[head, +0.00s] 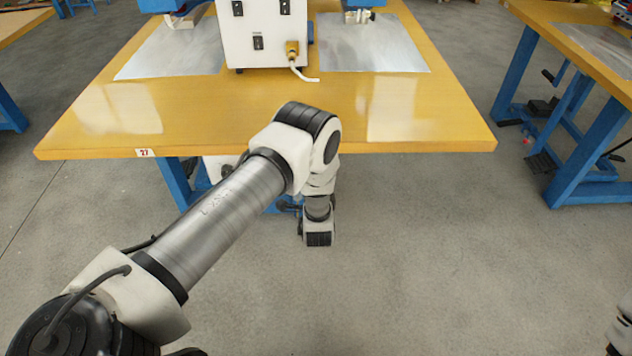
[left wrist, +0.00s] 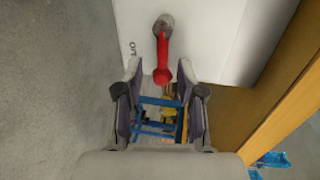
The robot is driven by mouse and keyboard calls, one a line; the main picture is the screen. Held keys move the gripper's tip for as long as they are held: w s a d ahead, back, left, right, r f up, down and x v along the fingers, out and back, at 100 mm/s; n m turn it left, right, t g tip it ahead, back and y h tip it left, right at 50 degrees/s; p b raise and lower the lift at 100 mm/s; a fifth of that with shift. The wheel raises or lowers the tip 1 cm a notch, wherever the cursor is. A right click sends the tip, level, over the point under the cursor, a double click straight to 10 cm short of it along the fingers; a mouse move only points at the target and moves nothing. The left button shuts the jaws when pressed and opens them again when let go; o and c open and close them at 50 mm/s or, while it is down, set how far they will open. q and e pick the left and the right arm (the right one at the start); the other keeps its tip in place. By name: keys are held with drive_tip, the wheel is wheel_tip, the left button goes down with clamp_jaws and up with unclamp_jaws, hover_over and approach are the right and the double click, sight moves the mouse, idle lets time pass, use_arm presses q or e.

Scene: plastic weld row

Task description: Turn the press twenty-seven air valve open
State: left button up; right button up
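The air valve has a red lever handle (left wrist: 164,58) on a grey metal fitting, set on a white panel (left wrist: 205,30) beside the table edge in the left wrist view. The lever runs down the picture from the fitting. My left gripper (left wrist: 160,76) is open, its two fingers apart on either side of the lever's lower end. I cannot tell whether the lever lies between the fingertips or just beyond them, and no contact shows. In the head view my left arm reaches the front of table 27 (head: 460,135); its gripper and the valve are hidden there. My right gripper is out of view.
A number 27 label (head: 145,152) is on the table's front edge. A white control box (head: 262,35) stands on top between metal plates. Blue legs (head: 180,182) stand below. Another table (head: 580,70) is at right. The grey floor in front is clear.

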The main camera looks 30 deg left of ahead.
use_arm(q)
drive_tip(key=v, duration=1.2)
drive_tip(key=s+a+r+g+p, duration=0.1)
drive_tip(key=s+a+r+p, duration=0.15)
drive_tip(key=r+p, duration=0.45)
drive_tip(key=s+d+f+n+g+h+p, duration=0.1)
drive_tip(key=s+d+n+g+h, duration=0.1)
drive_tip(key=s, duration=0.7)
drive_tip(key=s+d+f+n+g+h+p, duration=0.1)
drive_tip(key=s+d+n+g+h+p, duration=0.1)
drive_tip(key=s+n+g, duration=0.4)
drive_tip(key=s+d+f+n+g+h+p, duration=0.1)
drive_tip(key=s+n+g+h, duration=0.3)
drive_tip(key=s, duration=0.8)
drive_tip(key=shift+s+d+f+h+p, duration=0.15)
drive_tip(key=shift+d+f+h+p, duration=0.15)
drive_tip(key=shift+d+f, duration=0.4)
